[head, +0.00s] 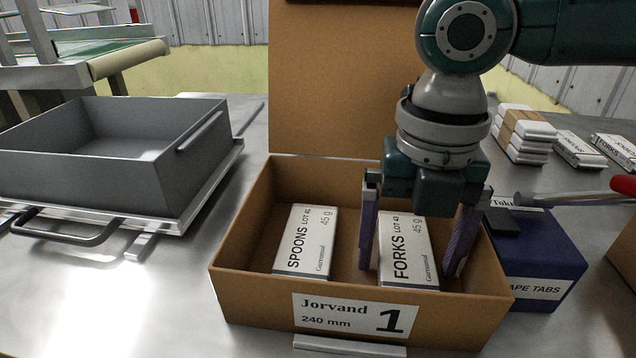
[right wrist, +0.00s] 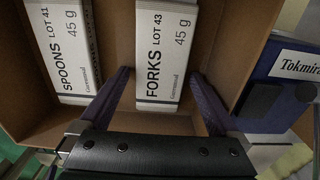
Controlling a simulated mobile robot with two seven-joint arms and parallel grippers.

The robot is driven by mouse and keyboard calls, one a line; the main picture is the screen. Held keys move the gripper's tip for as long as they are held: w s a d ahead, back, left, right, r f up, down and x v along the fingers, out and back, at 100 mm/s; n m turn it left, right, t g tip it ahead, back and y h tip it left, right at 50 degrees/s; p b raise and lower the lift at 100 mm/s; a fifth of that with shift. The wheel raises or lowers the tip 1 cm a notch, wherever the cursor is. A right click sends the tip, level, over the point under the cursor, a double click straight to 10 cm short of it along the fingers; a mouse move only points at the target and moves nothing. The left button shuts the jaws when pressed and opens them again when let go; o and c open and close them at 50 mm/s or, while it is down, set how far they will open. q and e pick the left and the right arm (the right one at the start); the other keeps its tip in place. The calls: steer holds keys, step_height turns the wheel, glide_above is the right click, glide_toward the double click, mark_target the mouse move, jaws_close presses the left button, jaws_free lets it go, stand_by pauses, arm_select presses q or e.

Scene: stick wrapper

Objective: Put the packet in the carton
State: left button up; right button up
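The open brown carton (head: 262,292) stands on the steel table, with a label reading Jorvand 240 mm and a 1. A white SPOONS packet (head: 306,243) lies in its left part. A white FORKS packet (head: 408,252) is in its right part. My right gripper (head: 415,262) reaches down into the carton with its fingers on either side of the FORKS packet. In the right wrist view, the FORKS packet (right wrist: 165,55) shows between the spread fingers, with gaps at both sides. The SPOONS packet (right wrist: 62,50) is beside it. My left gripper is not in view.
A grey tray (head: 190,185) stands at the left. A dark blue box marked TAPE TABS (head: 545,258) stands close against the carton's right side. A banded stack of packets (head: 525,135) and other packets (head: 580,148) lie at the back right. The carton's raised lid (head: 335,80) stands behind.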

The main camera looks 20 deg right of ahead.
mark_target(407, 259)
steer(key=shift+r, duration=0.1)
arm_select(q)
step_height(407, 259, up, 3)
steer(key=p, duration=0.3)
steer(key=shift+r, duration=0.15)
arm_select(e)
step_height(407, 259, up, 12)
stand_by(0.4)
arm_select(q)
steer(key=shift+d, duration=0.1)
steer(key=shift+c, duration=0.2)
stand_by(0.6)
